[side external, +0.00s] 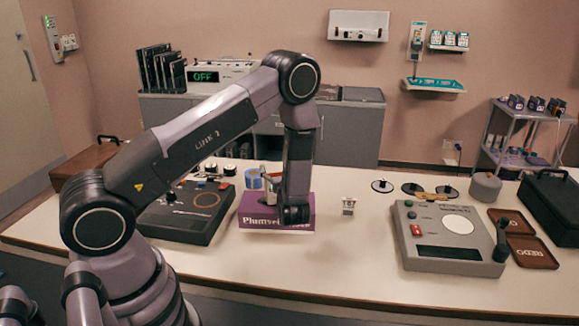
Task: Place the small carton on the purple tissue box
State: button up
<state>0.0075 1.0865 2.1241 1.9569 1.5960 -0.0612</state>
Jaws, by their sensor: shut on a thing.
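The purple tissue box (252,222), with white lettering on its front, stands on the pale table left of the middle. My gripper (275,185) is above and behind the box's front face, mostly hidden by my own wrist. It is shut on the small carton (271,177), which shows only as a small white and orange patch left of my wrist. Most of the carton and the fingertips are hidden. I cannot tell whether the carton touches the box's top.
A small pale block (348,205) stands right of the box. A dark control panel (185,215) is to the left, with a blue roll (253,181) behind the box. A grey device (448,237) and dark case (556,205) are right. The table front is clear.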

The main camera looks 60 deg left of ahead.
jog(key=shift+f, duration=0.4)
jog(key=shift+f, duration=0.15)
jog(key=o, duration=1.2)
